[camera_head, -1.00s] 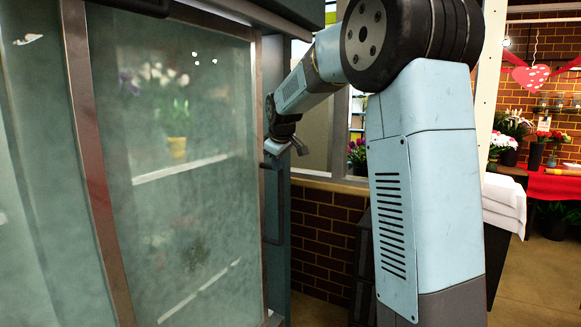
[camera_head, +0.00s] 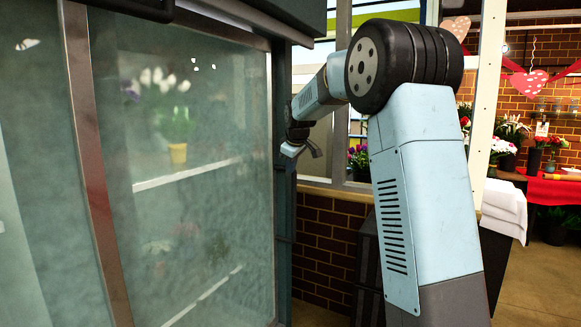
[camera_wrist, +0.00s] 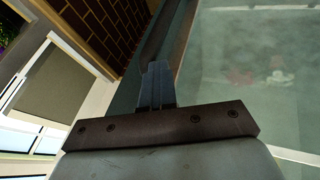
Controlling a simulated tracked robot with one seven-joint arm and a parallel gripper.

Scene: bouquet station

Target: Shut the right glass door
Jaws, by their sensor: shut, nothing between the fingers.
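The right glass door (camera_head: 180,230) fills much of the left half of the head view. It is a misty pane with flowers dimly visible behind it. Its right edge lies close along the cabinet's dark side post, and I see no clear gap there. Whether it is fully seated I cannot tell. My gripper (camera_head: 308,150) is just right of that edge, by the post, at upper mid-height. In the wrist view my gripper's fingers (camera_wrist: 157,85) are together and empty, near the dark frame beside the glass. Whether they touch it I cannot tell.
A metal upright (camera_head: 88,170) stands at the door's left side, with more glass beyond it. A low brick wall (camera_head: 325,235) and a window are behind my arm. To the right are a red-covered table (camera_head: 555,188) with flowers and open floor.

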